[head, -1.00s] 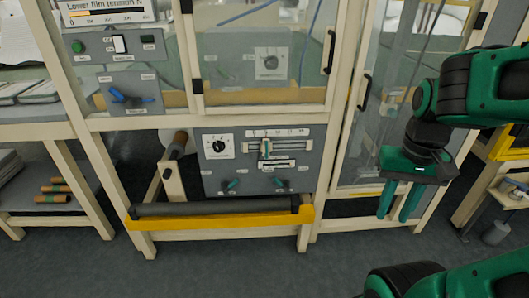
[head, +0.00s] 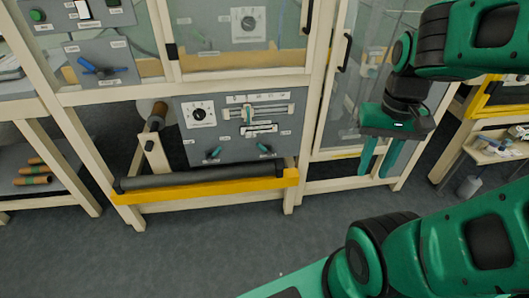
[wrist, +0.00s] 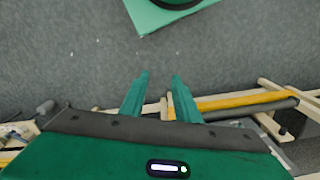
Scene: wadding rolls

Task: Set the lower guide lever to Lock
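The lower grey control panel (head: 235,128) sits in the machine's frame, left of my gripper. Two small green levers, a left one (head: 214,153) and a right one (head: 264,149), are on its lower part; their labels are too small to read, so I cannot tell which is the guide lever or where Lock is. A blue lever (head: 98,68) is on a higher panel at the left. My gripper (head: 377,160) hangs fingers down in front of the right-hand door, apart from both panels. In the wrist view its fingers (wrist: 158,88) are parted, with nothing between them.
A yellow bar (head: 210,190) and a dark roller (head: 200,176) run across the front below the lower panel. A black dial (head: 199,114) and a slider (head: 256,112) are above the green levers. The door handle (head: 347,48) is near my arm. The floor (head: 190,250) in front is clear.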

